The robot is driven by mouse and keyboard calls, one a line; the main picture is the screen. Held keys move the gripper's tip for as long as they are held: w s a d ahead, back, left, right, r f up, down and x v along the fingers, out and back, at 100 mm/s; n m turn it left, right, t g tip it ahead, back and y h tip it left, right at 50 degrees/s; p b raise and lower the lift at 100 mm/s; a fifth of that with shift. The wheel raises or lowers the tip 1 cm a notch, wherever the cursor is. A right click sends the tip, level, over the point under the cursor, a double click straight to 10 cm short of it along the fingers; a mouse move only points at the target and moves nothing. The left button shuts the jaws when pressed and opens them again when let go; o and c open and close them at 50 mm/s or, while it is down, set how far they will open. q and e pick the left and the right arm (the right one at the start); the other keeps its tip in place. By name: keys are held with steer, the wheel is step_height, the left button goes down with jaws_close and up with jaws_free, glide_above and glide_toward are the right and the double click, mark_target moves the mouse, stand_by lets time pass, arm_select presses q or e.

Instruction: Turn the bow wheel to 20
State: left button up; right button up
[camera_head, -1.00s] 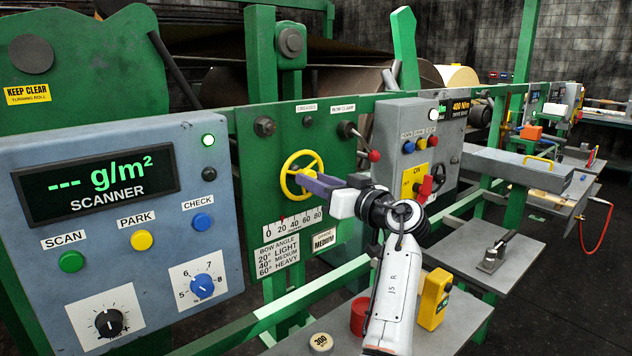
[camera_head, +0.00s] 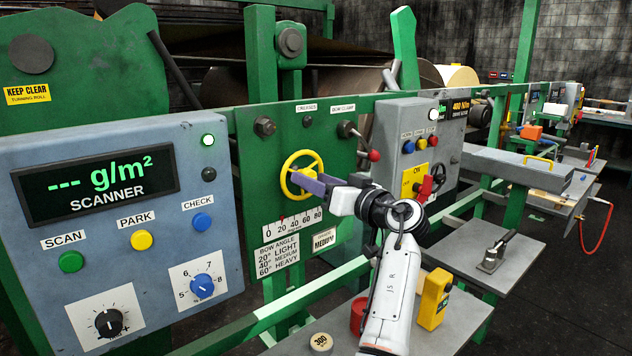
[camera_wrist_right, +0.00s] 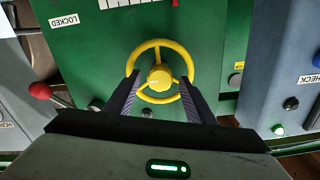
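The yellow bow wheel (camera_head: 291,163) is on the green panel, above a white scale (camera_head: 302,217) marked 0 to 80. A small red pointer (camera_head: 282,217) shows close to the 20 mark. My right gripper (camera_head: 300,181) is at the wheel. In the right wrist view, its two dark fingers (camera_wrist_right: 159,80) are spread apart, one on each side of the yellow hub (camera_wrist_right: 159,78). Their tips overlap the left and right of the rim; whether they touch it I cannot tell. My left gripper is not in view.
A red-knobbed lever (camera_head: 373,155) stands right of the wheel on the panel. The grey scanner box (camera_head: 120,215) is at the left. A shelf (camera_head: 455,325) below my right arm carries a yellow device (camera_head: 433,298) and a red cup-like object (camera_head: 358,315).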

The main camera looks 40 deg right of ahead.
steer(key=s, duration=1)
steer(key=shift+s+d, duration=0.15)
steer(key=shift+d, duration=0.25)
